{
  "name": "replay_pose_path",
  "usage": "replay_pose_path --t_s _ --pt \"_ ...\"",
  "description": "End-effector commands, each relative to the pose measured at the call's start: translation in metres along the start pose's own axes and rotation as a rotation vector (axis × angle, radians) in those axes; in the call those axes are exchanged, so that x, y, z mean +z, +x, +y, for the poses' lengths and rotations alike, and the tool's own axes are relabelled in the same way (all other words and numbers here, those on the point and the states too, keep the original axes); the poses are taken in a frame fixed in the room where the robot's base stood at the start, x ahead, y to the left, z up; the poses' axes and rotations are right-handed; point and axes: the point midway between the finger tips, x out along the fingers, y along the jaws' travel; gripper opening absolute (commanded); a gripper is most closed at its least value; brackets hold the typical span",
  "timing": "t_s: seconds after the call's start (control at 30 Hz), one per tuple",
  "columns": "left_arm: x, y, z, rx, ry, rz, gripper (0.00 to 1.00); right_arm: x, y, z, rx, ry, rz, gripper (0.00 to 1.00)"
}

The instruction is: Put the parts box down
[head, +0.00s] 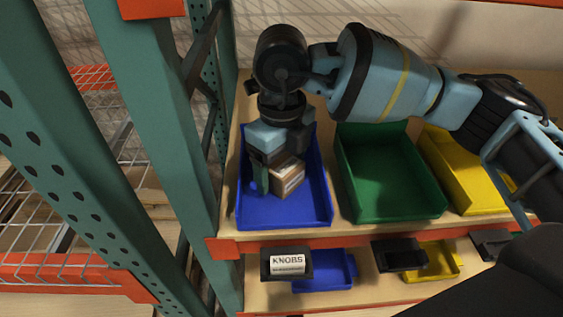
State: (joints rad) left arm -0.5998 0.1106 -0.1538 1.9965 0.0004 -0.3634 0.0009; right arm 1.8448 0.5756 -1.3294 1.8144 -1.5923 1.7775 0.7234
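The parts box (287,180) is a small brown cardboard carton with a pale label. In the head view it is within the blue bin (285,212) on the upper shelf. My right gripper (274,174) reaches down into that bin from above, with its fingers at the box. One finger shows along the box's left side; the other is mostly hidden by the box and the gripper body. The gripper looks shut on the box. I cannot tell whether the box's underside touches the bin floor. My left gripper is not in view.
A green bin (385,185) and a yellow bin (462,180), both empty where visible, stand to the right. A green rack post (160,120) rises close on the left. Below the orange shelf edge (345,241) are a KNOBS label holder (287,263) and smaller bins.

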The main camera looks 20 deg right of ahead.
Motion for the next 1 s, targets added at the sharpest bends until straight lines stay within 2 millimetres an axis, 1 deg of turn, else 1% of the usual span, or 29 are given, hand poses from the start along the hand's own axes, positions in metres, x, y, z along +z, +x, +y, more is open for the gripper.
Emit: replay_pose_path --t_s 0.17,0.27,0.37,0.6,0.7,0.83,1.0 --pt "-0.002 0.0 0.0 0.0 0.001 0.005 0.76 0.0 0.0 0.0 0.0 0.0 0.0 0.76" --pt "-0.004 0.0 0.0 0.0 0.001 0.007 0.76 0.0 -0.004 0.0 -0.001 0.0 -0.002 0.76" --pt "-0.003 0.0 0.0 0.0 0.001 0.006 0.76 0.001 -0.014 0.0 -0.001 0.001 -0.004 0.76" --pt "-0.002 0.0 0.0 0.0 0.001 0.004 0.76 0.001 -0.052 0.0 -0.001 -0.001 -0.002 0.76" --pt "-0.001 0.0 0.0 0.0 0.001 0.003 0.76 0.001 -0.065 0.0 0.0 0.0 -0.002 0.76" --pt "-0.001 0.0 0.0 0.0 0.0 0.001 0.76 0.0 -0.075 0.0 0.0 0.0 -0.001 0.76" --pt "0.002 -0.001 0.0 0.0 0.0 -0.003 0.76 0.0 -0.079 0.0 0.0 -0.001 0.0 0.76"
